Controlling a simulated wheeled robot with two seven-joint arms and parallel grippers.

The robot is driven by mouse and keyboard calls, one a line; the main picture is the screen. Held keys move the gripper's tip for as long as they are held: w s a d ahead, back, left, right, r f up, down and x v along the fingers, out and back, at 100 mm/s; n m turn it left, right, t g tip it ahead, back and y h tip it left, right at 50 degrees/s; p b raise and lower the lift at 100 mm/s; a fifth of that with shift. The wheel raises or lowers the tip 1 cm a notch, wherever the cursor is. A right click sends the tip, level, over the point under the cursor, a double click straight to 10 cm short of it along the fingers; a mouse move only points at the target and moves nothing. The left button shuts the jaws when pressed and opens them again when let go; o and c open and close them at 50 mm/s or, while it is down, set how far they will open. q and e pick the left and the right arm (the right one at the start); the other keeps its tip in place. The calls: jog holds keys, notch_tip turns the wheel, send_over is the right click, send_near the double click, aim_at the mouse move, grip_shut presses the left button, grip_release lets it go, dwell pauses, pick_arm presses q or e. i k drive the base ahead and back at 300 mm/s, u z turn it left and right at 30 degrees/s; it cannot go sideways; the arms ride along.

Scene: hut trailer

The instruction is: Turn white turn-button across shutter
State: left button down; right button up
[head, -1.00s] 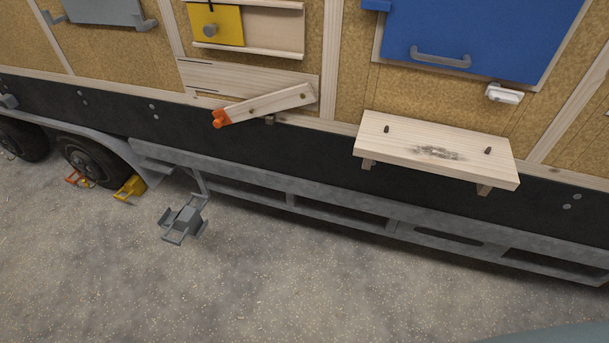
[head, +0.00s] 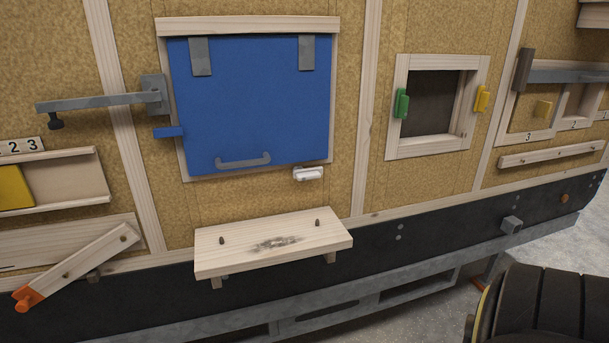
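The white turn-button (head: 308,173) is on the wall at the lower right corner of the blue shutter (head: 250,100). It lies roughly level, just below the shutter's bottom edge, and I cannot tell whether it overlaps it. The shutter hangs down from two grey hinges and has a grey handle (head: 243,160) near its bottom. A blue turn-button (head: 169,132) sticks out level at the shutter's left edge. Neither of my grippers is in view.
A wooden shelf (head: 274,243) with two pegs juts out below the shutter. A grey bar (head: 100,101) sticks out at the left. A framed opening (head: 436,105) with green and yellow turn-buttons is to the right. A dark ribbed round object (head: 545,310) fills the lower right corner.

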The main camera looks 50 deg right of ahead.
aim_at(314, 173)
jog(key=z, duration=2.15)
jog(key=k, duration=0.6)
jog(key=z, duration=1)
jog(key=i, duration=1)
jog(key=u, duration=0.7)
jog(key=i, duration=0.45)
jog(key=u, duration=0.4)
